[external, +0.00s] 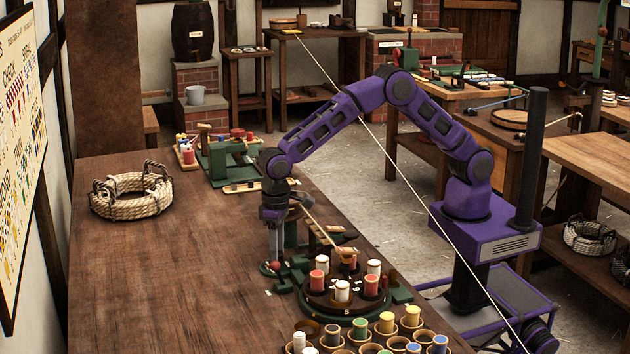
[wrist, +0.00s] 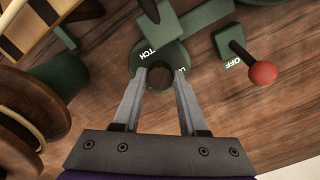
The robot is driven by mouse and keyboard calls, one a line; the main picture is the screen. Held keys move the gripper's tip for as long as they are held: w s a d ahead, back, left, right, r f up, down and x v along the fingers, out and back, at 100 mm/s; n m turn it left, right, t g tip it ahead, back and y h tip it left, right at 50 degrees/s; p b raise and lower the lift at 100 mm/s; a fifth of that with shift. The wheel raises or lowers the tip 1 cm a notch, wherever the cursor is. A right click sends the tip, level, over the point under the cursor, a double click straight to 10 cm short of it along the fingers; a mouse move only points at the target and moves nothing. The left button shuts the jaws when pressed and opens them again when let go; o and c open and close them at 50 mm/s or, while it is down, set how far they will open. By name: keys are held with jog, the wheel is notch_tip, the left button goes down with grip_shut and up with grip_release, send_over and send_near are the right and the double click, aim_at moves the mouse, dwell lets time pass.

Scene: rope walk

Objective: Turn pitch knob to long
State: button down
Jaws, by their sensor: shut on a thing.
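The pitch knob (wrist: 161,80) is a small dark round knob on a green round plate (wrist: 178,52) in the wrist view. Part of the word ending in "TCH" shows left of it, and a letter "L" shows to its right, the rest hidden by a finger. My gripper (wrist: 162,78) points down and is shut on the knob, one finger on each side. The knob's pointer direction cannot be made out. In the external view my gripper (external: 275,250) is low over the bench beside the rope machine, and the knob is hidden there.
A lever with a red ball (wrist: 263,73), labelled "OFF", stands close to the right of the knob. A round carrier with bobbins (external: 345,300) is right of my gripper. The bench top (external: 180,280) is clear at left.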

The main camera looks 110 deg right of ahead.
jog(key=n+p, duration=0.2)
jog(key=n, duration=0.2)
jog(key=shift+r, duration=0.1)
jog(key=shift+n+p, duration=0.6)
jog(key=shift+n, duration=1.8)
jog(key=shift+c, duration=2.2)
grip_release()
